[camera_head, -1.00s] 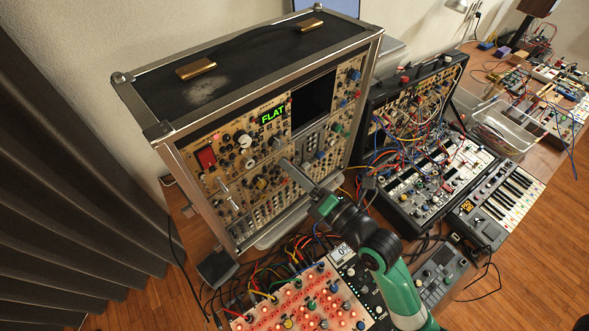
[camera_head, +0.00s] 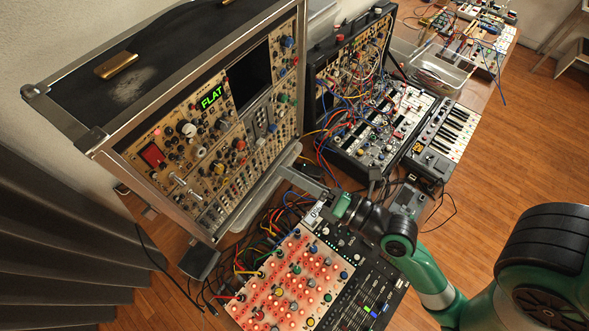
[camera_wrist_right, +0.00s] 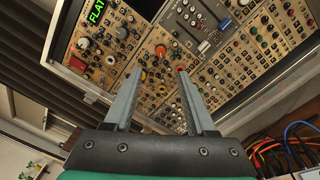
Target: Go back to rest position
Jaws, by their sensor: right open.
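My right gripper (camera_head: 306,180) is open and empty in the head view, in front of the lower right of the tall synth case (camera_head: 212,139). In the right wrist view its two grey fingers (camera_wrist_right: 156,98) stand apart with nothing between them. The case's panel (camera_wrist_right: 167,50) fills the space beyond the fingers, with knobs, sockets and a green "FLAT" display (camera_head: 212,97). I cannot tell the exact gap between fingertips and panel. My right arm comes in from the lower right. My left gripper is not in view.
A lit red pad panel (camera_head: 290,283) with coloured knobs lies below the gripper, with patch cables at its back. A second cabled synth case (camera_head: 349,70) and a small keyboard (camera_head: 455,135) stand right of the tall case. Wooden floor (camera_head: 530,130) is open at the right.

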